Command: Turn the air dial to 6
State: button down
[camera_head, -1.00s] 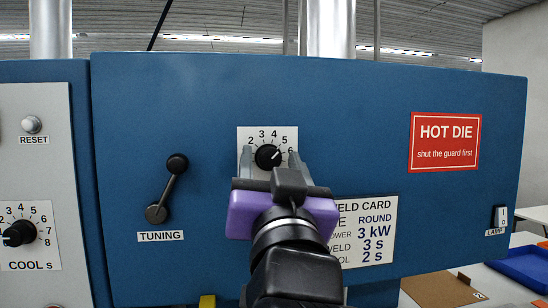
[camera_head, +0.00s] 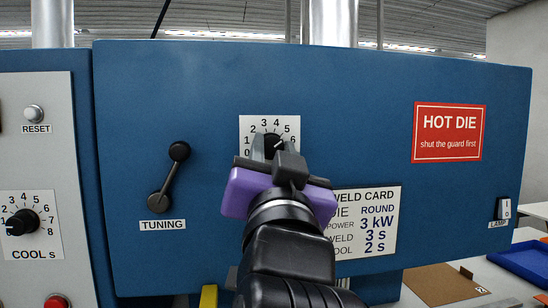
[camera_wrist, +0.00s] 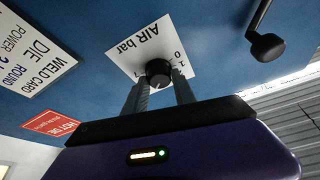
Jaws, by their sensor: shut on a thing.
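The air dial (camera_head: 273,141) is a black round knob on a white scale plate (camera_head: 291,122) on the blue panel. The plate carries numbers, with 6 at its right side. In the wrist view the dial (camera_wrist: 159,72) sits under the upside-down words "AIR bar". My gripper (camera_head: 271,147) is shut on the dial, one finger on each side, and is rolled clockwise. In the wrist view both fingers (camera_wrist: 160,88) reach the knob. A pale pointer mark shows at the knob's upper right, roughly toward 5 to 6; the fingers partly hide the knob, so the exact reading is unclear.
A black tuning crank (camera_head: 168,177) is left of the dial. A weld card (camera_head: 367,225) is at lower right, partly behind my gripper. A red HOT DIE sign (camera_head: 447,132) and a lamp switch (camera_head: 504,208) are farther right. The cool dial (camera_head: 22,222) is far left.

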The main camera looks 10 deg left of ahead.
jog(key=shift+m+h+b, duration=0.75)
jog(key=shift+m, duration=0.8)
jog(key=shift+m+h+b, duration=0.75)
jog(key=shift+m, duration=0.8)
jog(key=shift+g, duration=0.3)
jog(key=c, duration=1)
grip_release()
jog(key=b+v, duration=0.2)
jog(key=v, duration=0.5)
jog(key=shift+s+f, duration=0.1)
jog(key=shift+s, duration=0.3)
